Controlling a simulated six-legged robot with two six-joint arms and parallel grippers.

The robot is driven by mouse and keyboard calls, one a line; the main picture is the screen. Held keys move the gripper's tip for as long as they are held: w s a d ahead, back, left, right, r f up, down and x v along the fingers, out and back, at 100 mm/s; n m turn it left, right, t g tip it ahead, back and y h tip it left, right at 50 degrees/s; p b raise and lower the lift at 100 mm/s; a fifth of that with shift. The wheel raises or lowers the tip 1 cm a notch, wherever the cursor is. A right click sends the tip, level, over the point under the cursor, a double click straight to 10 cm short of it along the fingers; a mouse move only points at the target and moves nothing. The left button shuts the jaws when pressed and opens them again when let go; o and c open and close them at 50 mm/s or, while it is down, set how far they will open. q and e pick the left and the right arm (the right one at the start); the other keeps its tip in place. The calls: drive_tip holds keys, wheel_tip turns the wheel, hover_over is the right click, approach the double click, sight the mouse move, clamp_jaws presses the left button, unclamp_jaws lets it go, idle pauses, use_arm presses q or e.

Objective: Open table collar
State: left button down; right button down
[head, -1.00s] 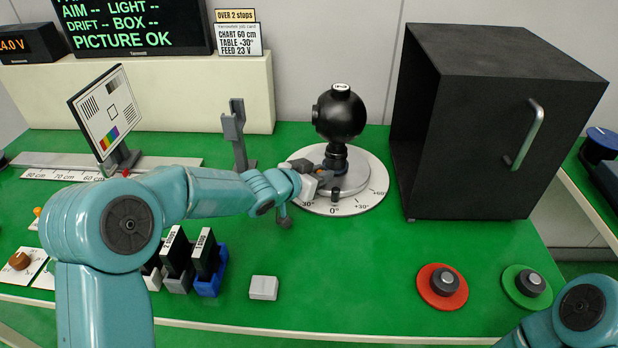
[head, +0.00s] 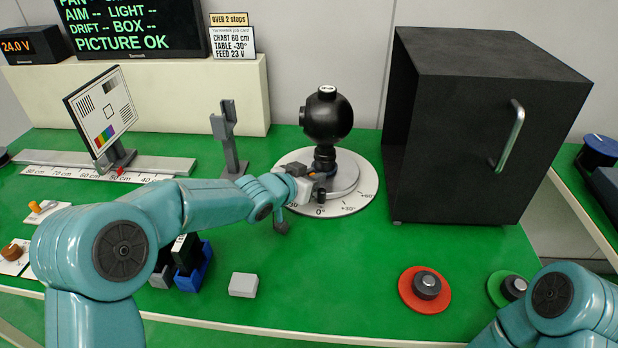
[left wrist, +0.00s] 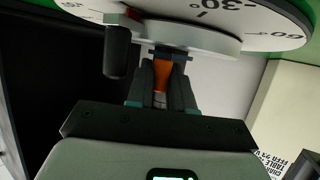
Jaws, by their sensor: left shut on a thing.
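The round table has a white scale disc (head: 352,203) with degree marks and a grey turntable (head: 347,180) on it. A black ball-shaped camera (head: 327,118) stands on the turntable. My left gripper (head: 312,181) is at the table's front left. In the left wrist view its fingers (left wrist: 163,80) are shut on an orange collar lever (left wrist: 162,72) at the rim of the turntable. A dark post (left wrist: 117,50) stands beside the fingers. Most of the collar is hidden. My right gripper is out of view; only part of that arm shows at lower right.
A black box (head: 470,140) with a handle stands right of the table. A grey stand (head: 228,140) and a test chart (head: 101,110) are to the left. Red (head: 424,290) and green (head: 497,287) button discs lie in front. The green bench before the table is mostly clear.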

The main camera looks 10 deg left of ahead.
use_arm(q)
drive_tip(key=shift+r, duration=0.15)
drive_tip(key=c, duration=1.1)
unclamp_jaws()
drive_tip(key=shift+w, duration=0.15)
drive_tip(key=shift+o, duration=0.2)
drive_tip(key=shift+s+a, duration=0.1)
drive_tip(key=shift+s, duration=0.15)
